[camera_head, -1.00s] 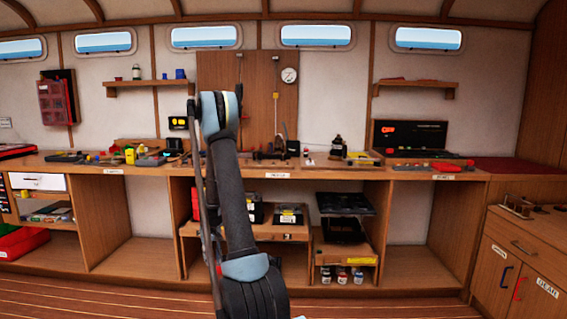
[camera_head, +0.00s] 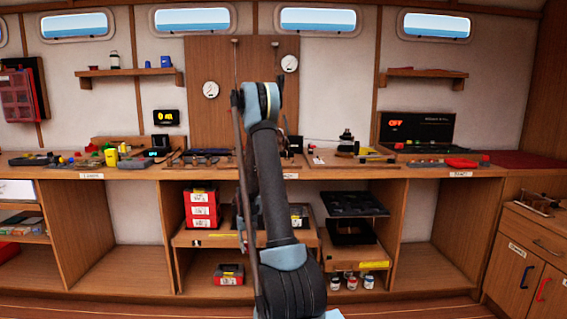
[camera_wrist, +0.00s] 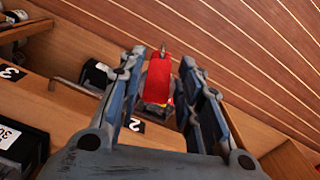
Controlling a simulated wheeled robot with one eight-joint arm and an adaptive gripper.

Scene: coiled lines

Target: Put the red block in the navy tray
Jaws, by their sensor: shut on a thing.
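My gripper (camera_wrist: 163,66) has its two blue-padded fingers on either side of a red block (camera_wrist: 159,78) in the wrist view. The block has a small metal piece at its far end and hangs above the drawer front and plank floor. In the head view my arm hides the gripper and the block. A dark open tray (camera_head: 357,204) sits on the shelf right of my arm, with another dark tray (camera_head: 352,233) below it. I cannot tell whether either is navy.
The long bench (camera_head: 110,173) carries many tools. Red boxes (camera_head: 202,210) sit on the shelf left of my arm. Several small jars (camera_head: 352,283) stand low on the right. In the wrist view, a dark bin (camera_wrist: 22,145) is at the left. The bays at far left and right have free room.

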